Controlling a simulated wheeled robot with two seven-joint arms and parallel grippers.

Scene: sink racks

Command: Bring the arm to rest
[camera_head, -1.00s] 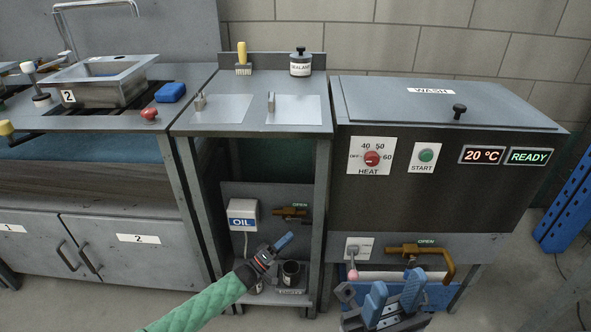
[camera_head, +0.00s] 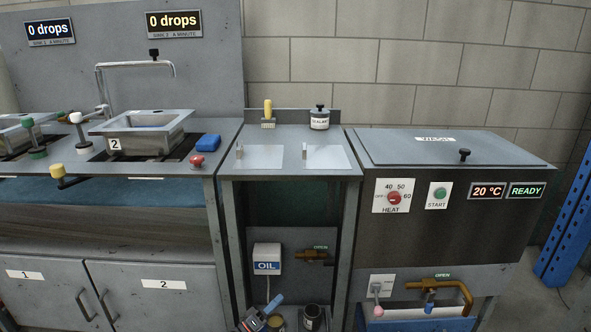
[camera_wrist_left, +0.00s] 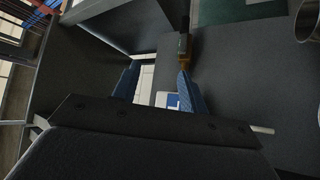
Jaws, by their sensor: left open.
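My left gripper (camera_head: 262,314) shows at the bottom edge of the head view, in front of the lower shelf of the middle stand. Only its blue-tipped end is in the picture; the rest of my left arm is cut off. In the left wrist view its two blue fingers (camera_wrist_left: 158,86) stand apart with nothing held between them. Dark and grey surfaces lie beyond them. My right gripper is not in view.
An OIL box (camera_head: 267,258) and a dark cup (camera_head: 312,317) are near my left gripper. To the right stand the wash tank (camera_head: 455,150) and its brass pipe (camera_head: 440,284). A sink (camera_head: 148,135) is on the left bench.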

